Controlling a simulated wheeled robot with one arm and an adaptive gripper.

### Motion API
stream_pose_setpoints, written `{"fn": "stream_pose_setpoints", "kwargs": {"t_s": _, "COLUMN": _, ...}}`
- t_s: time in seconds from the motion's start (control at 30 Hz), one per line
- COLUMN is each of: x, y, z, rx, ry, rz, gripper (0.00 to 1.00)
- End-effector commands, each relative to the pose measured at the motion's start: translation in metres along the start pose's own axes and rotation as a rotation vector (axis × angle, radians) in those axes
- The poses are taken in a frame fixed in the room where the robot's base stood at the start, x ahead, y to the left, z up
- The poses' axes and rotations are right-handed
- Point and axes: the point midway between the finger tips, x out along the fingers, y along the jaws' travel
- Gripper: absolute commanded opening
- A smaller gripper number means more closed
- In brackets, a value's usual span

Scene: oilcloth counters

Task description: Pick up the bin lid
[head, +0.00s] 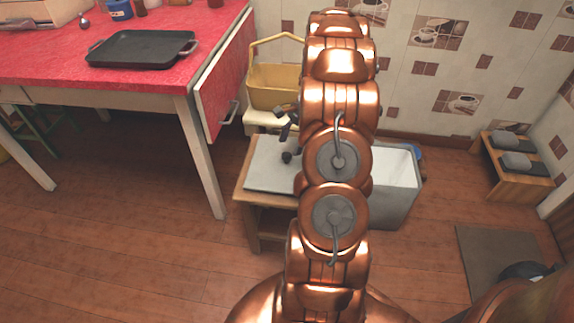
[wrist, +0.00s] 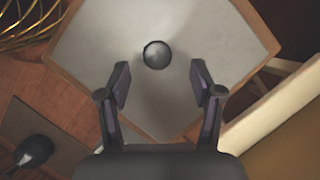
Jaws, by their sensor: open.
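The bin lid is a flat pale grey panel with a dark round knob (wrist: 156,55). It lies on a low wooden stand (wrist: 268,36) whose brown rim shows around it. In the head view the lid (head: 268,178) is partly hidden behind my copper arm. My gripper (wrist: 160,76) is open and empty above the lid, fingers spread to either side below the knob in the wrist view. The knob appears between and just past the fingertips, not held; the height gap is unclear. A pale grey bin (head: 396,190) stands right of the stand, partly hidden by my arm.
A red-topped table (head: 60,50) with a black tray (head: 142,48) stands at left. A yellow basket (head: 272,88) sits behind the stand. A wooden rack (head: 520,178) and grey mat (head: 490,255) are at right. Floor in front of the stand is clear.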

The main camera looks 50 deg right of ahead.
Motion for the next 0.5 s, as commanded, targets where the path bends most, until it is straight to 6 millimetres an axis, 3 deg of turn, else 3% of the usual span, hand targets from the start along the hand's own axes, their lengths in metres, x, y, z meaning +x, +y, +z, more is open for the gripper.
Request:
{"fn": "stream_pose_setpoints", "kwargs": {"t_s": 0.33, "x": 0.043, "y": 0.003, "z": 0.001, "rx": 0.0, "ry": -0.002, "rz": 0.003, "gripper": 0.65}}
{"fn": "stream_pose_setpoints", "kwargs": {"t_s": 0.5, "x": 0.05, "y": 0.003, "z": 0.001, "rx": 0.0, "ry": -0.001, "rz": 0.001, "gripper": 0.65}}
